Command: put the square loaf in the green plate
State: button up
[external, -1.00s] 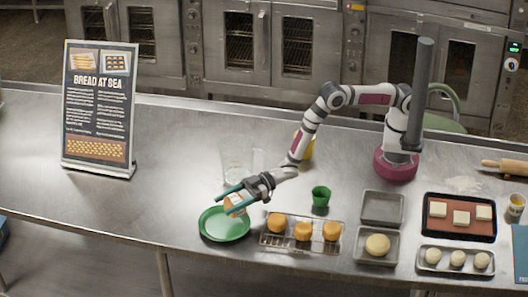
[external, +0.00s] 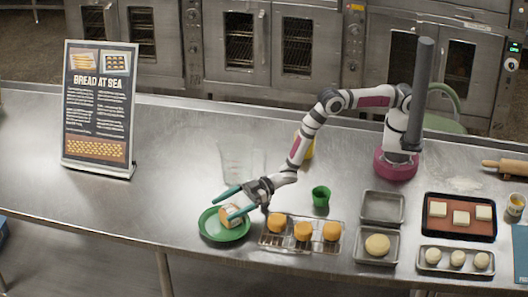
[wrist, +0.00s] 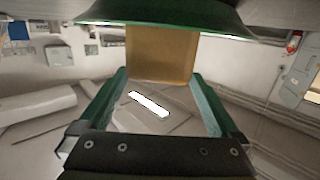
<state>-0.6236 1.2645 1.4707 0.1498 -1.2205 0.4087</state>
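The square loaf (external: 229,216), orange-brown with a pale face, rests in the green plate (external: 214,235) at the front of the counter. My gripper (external: 223,205) has its teal fingers spread wide just above and beside the loaf. In the wrist view, the loaf (wrist: 161,55) lies beyond the tips of my open gripper (wrist: 159,76), against the green plate (wrist: 222,18). The lower finger covers part of the loaf in the external view.
A wire rack (external: 270,243) with several round orange loaves stands right of the plate. A green cup (external: 321,196) and a clear jug (external: 234,160) stand nearby. Trays of dough (external: 459,239) fill the right.

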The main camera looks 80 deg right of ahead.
jog(key=shift+s+d+f, duration=0.15)
jog(key=shift+f, duration=0.45)
jog(key=shift+r, duration=0.2)
jog(key=v, duration=0.4)
jog(key=r+v, duration=0.1)
jog(key=v, duration=0.7)
jog(key=shift+r, duration=0.2)
